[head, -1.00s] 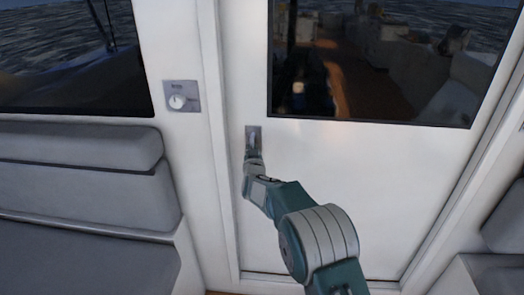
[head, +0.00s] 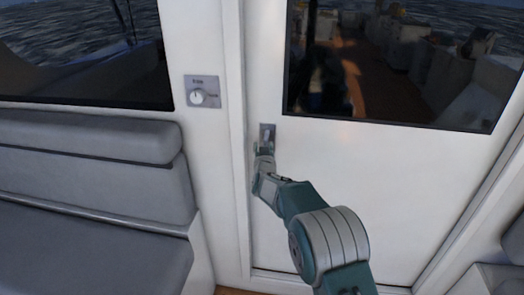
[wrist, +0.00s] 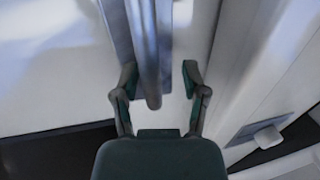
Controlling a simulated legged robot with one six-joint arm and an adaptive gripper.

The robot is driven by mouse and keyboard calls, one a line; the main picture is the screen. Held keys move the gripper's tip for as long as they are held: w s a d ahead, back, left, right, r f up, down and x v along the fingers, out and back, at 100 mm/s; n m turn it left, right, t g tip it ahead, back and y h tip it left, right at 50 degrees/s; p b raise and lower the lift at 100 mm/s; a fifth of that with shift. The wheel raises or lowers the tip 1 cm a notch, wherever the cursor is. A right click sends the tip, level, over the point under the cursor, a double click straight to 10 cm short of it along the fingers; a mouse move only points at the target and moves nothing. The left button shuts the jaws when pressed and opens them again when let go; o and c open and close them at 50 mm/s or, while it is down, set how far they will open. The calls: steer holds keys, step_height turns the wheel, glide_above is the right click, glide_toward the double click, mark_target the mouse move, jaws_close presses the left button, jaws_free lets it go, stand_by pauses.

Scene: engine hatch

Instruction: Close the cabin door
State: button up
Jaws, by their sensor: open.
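The white cabin door (head: 350,185) with its dark window stands in its frame in the head view. Its left edge lies along the door post, and I cannot tell whether it is fully shut. A small metal handle (head: 267,134) on a plate sits near that edge. My gripper (head: 264,150) is at the handle, just below it in the picture. In the wrist view my gripper (wrist: 157,84) is open, and the metal handle bar (wrist: 150,70) lies between its fingers, nearer the left one. I see no clear contact with either finger.
A square switch panel (head: 202,93) with a round knob is on the wall left of the door. A grey cushioned bench (head: 90,190) fills the left side. Another seat edge (head: 500,280) shows at the lower right.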

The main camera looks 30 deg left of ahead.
steer(key=v, duration=1.1)
steer(key=shift+s, duration=0.4)
steer(key=s+d+r+m+g+h, duration=0.15)
steer(key=d+r, duration=0.45)
steer(key=d, duration=0.7)
steer(key=s+d+r+g+h, duration=0.25)
steer(key=d+r, duration=0.35)
steer(key=d, duration=0.6)
steer(key=s+d+f+m+g+h, duration=0.1)
steer(key=s+d+m+g+h, duration=0.1)
steer(key=s+d, duration=0.9)
steer(key=s+d+f+m+g+h, duration=0.2)
steer(key=s+d+g, duration=0.2)
steer(key=s+d, duration=0.7)
steer(key=s, duration=0.4)
steer(key=shift+s+h, duration=0.3)
steer(key=shift+h, duration=0.1)
steer(key=shift+r, duration=0.1)
